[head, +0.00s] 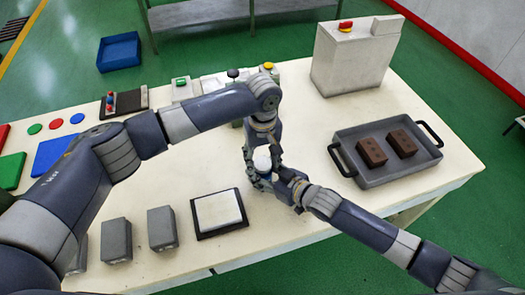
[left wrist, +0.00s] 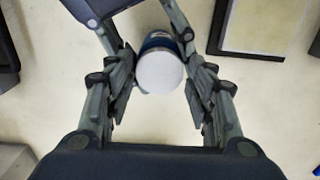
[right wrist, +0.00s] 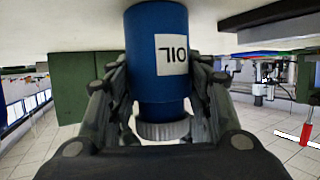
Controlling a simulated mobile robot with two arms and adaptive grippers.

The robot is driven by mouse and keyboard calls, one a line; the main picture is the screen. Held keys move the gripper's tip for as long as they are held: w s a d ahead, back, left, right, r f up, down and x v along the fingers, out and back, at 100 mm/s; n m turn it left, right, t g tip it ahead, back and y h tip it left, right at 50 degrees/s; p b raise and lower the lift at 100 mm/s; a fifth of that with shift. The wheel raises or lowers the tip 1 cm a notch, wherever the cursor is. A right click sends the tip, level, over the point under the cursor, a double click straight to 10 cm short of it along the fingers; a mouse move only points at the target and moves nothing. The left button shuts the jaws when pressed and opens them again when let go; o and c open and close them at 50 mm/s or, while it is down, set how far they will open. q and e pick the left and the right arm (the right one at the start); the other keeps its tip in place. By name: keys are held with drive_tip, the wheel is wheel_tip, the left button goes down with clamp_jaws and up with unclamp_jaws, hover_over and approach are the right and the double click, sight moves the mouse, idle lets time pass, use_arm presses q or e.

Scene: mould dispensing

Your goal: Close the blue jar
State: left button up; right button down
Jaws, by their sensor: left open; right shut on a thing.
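The blue jar (right wrist: 150,40) has a white label reading OIL and appears inverted in the right wrist view. A pale ribbed lid (right wrist: 163,130) sits against its mouth; how tightly it is seated I cannot tell. My right gripper (right wrist: 162,80) is shut on the jar's body from the side. In the left wrist view the round white lid (left wrist: 160,73) faces the camera. My left gripper (left wrist: 160,90) is open above it, one finger each side, with gaps visible. In the head view the lid (head: 262,161) shows between both grippers, which hide most of the jar.
A grey tray (head: 375,179) with two brown blocks lies on the right of the table. A dark-framed white plate (head: 218,210) and several grey blocks (head: 162,229) stand at the front left. A grey box (head: 350,65) with a red button stands at the back right.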

use_arm(q)
drive_tip(key=shift+f, duration=0.1)
drive_tip(key=c, duration=0.9)
drive_tip(key=shift+m, duration=1.6)
drive_tip(key=o, duration=1.2)
drive_tip(key=shift+c, duration=0.2)
